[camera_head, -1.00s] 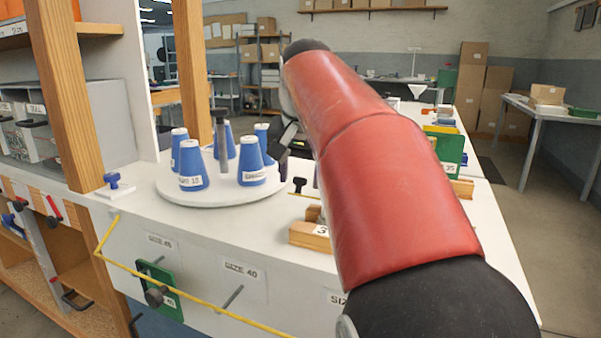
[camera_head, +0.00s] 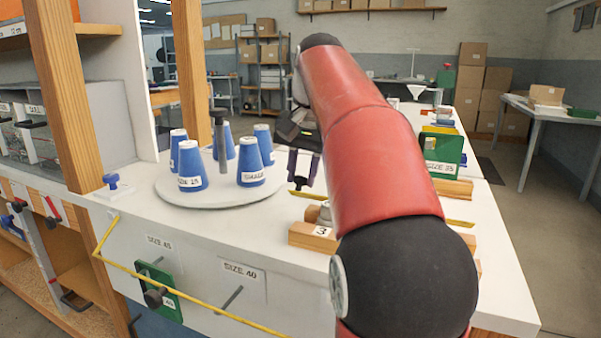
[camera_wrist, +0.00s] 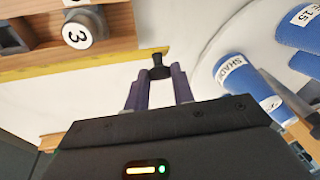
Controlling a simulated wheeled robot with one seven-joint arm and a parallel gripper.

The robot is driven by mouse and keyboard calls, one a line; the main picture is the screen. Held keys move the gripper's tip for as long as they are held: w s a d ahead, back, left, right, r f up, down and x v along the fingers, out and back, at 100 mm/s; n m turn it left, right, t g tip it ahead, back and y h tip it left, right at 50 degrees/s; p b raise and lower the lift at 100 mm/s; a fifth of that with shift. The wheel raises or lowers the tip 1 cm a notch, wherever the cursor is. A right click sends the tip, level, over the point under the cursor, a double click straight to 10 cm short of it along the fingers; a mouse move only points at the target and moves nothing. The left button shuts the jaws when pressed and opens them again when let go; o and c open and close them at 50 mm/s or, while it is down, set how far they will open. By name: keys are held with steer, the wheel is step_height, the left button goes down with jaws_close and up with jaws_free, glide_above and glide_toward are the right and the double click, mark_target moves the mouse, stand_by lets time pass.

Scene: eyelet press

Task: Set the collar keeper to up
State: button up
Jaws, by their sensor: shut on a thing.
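My gripper (camera_head: 300,178) reaches down beyond the red arm, to the right of the turntable. In the wrist view, its two purple fingers (camera_wrist: 159,76) are closed around a small black T-shaped knob (camera_wrist: 157,66). The knob stands by the end of a yellow strip (camera_wrist: 100,66). No label names the collar keeper, and I cannot tell for certain that this knob is it. The knob's base is hidden by the fingers. A small blue knob (camera_head: 111,181) also stands on a white plate at the table's left.
The round white turntable (camera_head: 180,199) holds several blue cones and a grey post (camera_head: 221,146).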

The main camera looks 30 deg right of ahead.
steer(key=shift+w+d+f+g+y, duration=0.1)
steer(key=shift+w+d+g+y, duration=0.2)
steer(key=shift+g+y, duration=0.3)
steer(key=shift+w+d+f+g+y, duration=0.1)
steer(key=shift+w+d+g+y, duration=0.2)
steer(key=shift+y, duration=0.5)
steer(key=shift+s, duration=0.1)
steer(key=o, duration=1)
